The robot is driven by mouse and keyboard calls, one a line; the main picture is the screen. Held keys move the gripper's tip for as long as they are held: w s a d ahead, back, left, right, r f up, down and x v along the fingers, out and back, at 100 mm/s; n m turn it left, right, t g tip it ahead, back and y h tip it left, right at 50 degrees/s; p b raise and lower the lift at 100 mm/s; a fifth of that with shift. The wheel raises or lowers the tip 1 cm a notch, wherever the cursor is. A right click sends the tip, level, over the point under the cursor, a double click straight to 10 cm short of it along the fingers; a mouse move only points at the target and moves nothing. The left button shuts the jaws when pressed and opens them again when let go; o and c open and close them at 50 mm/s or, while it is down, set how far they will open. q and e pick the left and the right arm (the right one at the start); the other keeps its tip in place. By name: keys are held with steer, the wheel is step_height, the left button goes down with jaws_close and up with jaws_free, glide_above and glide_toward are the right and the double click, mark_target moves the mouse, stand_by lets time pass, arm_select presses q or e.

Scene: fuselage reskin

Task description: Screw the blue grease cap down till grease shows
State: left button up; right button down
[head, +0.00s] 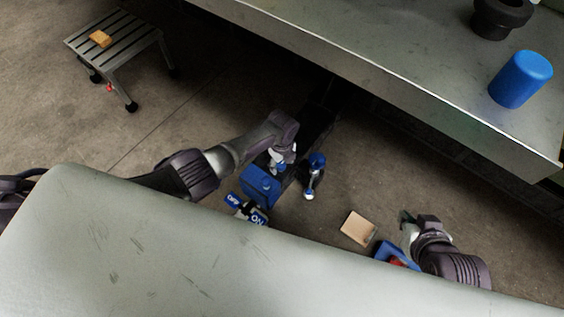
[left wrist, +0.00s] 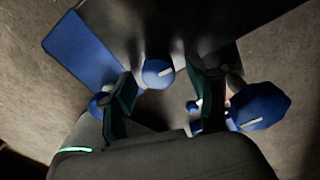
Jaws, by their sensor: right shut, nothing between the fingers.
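A round blue cap (left wrist: 157,73) with a white mark shows in the left wrist view, between the fingers of my left gripper (left wrist: 168,88). Gaps show on both sides of it, so the gripper is open around or above it. A second, faceted blue cap with a white mark (left wrist: 258,105) is outside the fingers, at the right. In the head view, my left gripper (head: 279,162) points down over the dark unit beside a blue-topped upright piece (head: 316,160). Which cap is the grease cap, I cannot tell. My right gripper (head: 408,226) is shut and empty. No grease is visible.
A blue box (head: 261,186) and an ON/OFF sign (head: 246,209) are near my left gripper. A tan square (head: 358,229) lies on the floor. A metal bench (head: 400,70) carries a blue cylinder (head: 521,79). A step stool (head: 118,42) stands upper left.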

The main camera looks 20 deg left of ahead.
mark_target(282, 165)
arm_select(q)
step_height(282, 165, up, 12)
stand_by(0.6)
stand_by(0.4)
